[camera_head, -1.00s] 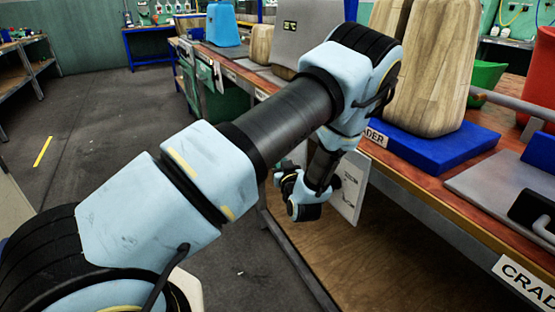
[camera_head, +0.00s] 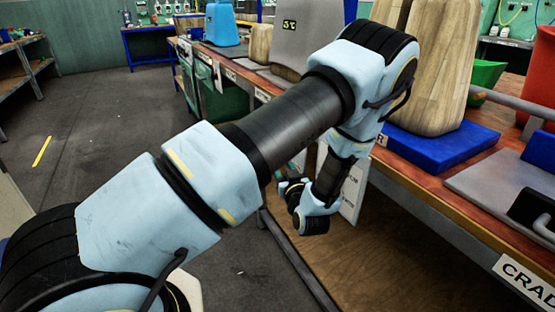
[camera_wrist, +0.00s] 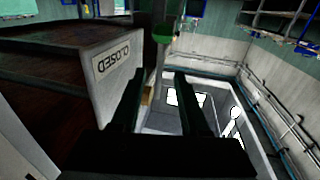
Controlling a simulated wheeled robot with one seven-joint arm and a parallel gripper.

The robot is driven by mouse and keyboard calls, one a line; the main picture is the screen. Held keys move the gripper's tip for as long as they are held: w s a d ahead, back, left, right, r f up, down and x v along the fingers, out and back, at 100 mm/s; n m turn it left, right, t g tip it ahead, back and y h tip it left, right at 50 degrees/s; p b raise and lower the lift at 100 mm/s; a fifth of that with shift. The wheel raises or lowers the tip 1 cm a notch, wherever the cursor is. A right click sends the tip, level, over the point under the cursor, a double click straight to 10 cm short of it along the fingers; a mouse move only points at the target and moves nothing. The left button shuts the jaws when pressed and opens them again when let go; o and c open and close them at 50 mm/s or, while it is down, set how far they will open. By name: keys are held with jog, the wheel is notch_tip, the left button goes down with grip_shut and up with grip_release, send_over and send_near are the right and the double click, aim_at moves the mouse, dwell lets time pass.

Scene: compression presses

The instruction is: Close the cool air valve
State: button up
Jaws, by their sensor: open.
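A green piece (camera_wrist: 163,33) sits on a thin grey upright part just beyond my fingertips in the wrist view. It may be the cool air valve, but its shape is too dark to be sure. A white plate (camera_wrist: 108,75) left of my fingers bears the word CLOSED, upside down in this view. My gripper (camera_wrist: 156,76) is open, with its two dark fingers apart and nothing visible gripped. In the head view my arm hides most of the place around the gripper. A white sign plate (camera_head: 353,190) shows partly behind my wrist, beside the bench front.
A long wooden bench (camera_head: 478,190) runs along the right, with a blue block (camera_head: 440,148), wood-grained shapes (camera_head: 445,65) and a grey plate (camera_head: 500,185) on it. A shelf rack (camera_head: 35,75) stands at far left.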

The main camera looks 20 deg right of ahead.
jog(key=s, duration=0.6)
dwell(0.3)
jog(key=w+a+r+n+g+h, duration=0.1)
jog(key=w+a+r+g, duration=0.2)
jog(key=w+a+g, duration=0.5)
jog(key=s+a+r+m+g, duration=0.1)
jog(key=s+a+r+g, duration=0.35)
jog(key=s+a, duration=0.5)
jog(key=s+a+r+m+g, duration=0.1)
jog(key=s+a+r+g, duration=0.5)
jog(key=a, duration=0.6)
notch_tip(320, 180, up, 16)
jog(key=t+p, duration=0.2)
jog(key=p, duration=1.6)
jog(key=shift+d+y, duration=0.35)
jog(key=shift+y, duration=0.05)
jog(key=shift+s, duration=0.1)
